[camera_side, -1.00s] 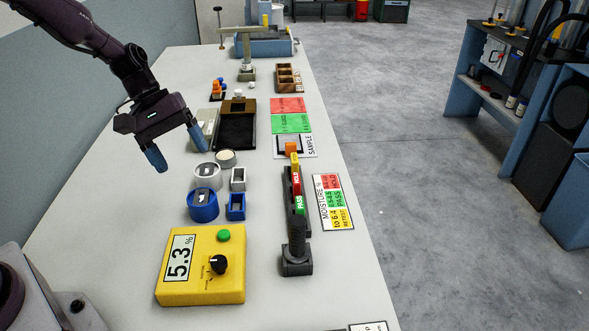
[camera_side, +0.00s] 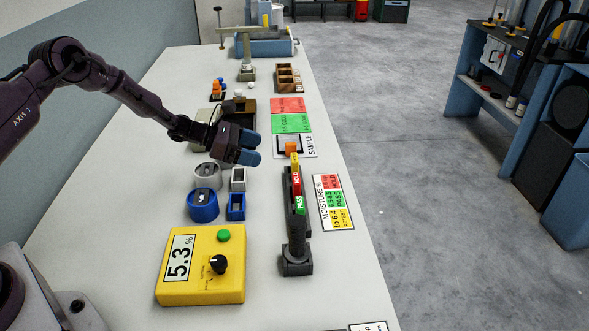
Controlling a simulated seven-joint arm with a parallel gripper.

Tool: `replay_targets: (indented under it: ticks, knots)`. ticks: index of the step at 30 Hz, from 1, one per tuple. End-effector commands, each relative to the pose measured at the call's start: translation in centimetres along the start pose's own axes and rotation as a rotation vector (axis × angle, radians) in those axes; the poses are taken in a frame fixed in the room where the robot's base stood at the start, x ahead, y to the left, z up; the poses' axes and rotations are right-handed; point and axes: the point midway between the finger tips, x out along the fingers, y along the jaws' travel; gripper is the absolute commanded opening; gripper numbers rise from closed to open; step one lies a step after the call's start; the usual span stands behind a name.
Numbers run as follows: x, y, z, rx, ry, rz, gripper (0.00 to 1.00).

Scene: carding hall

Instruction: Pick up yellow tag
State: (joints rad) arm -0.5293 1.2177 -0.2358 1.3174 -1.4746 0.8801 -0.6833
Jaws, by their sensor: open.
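The yellow tag (camera_side: 295,162) stands at the far end of a dark tag rack (camera_side: 289,217), behind the red HOLD tag (camera_side: 296,181) and the green PASS tag (camera_side: 300,203). My gripper (camera_side: 255,149) is open and empty, with its blue fingertips pointing right. In the picture it is left of and slightly above the yellow tag, apart from it. The gripper covers part of the black tray behind it.
A yellow moisture meter (camera_side: 202,290) reading 5.3 % stands at the front. White and blue round holders (camera_side: 203,207) are left of the rack. An orange block (camera_side: 291,148) sits just beyond the yellow tag. A moisture chart (camera_side: 333,203) lies right of the rack.

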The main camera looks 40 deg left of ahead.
Motion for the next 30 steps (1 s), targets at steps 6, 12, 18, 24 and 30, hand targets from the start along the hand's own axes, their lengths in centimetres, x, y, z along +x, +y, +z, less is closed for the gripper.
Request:
replay_targets:
  ticks: [6, 12, 18, 24, 30]
  knots:
    - [3.2, -0.1, 0.0, 0.003, 0.002, -0.002, 0.77]
    - [4.7, -0.2, 0.1, 0.003, 0.002, -0.002, 0.77]
    - [7.7, -0.3, 0.2, 0.005, 0.002, -0.002, 0.77]
    - [8.8, -0.2, 0.3, 0.004, 0.001, 0.0, 0.77]
    - [8.8, -0.2, 0.3, 0.004, 0.001, 0.0, 0.74]
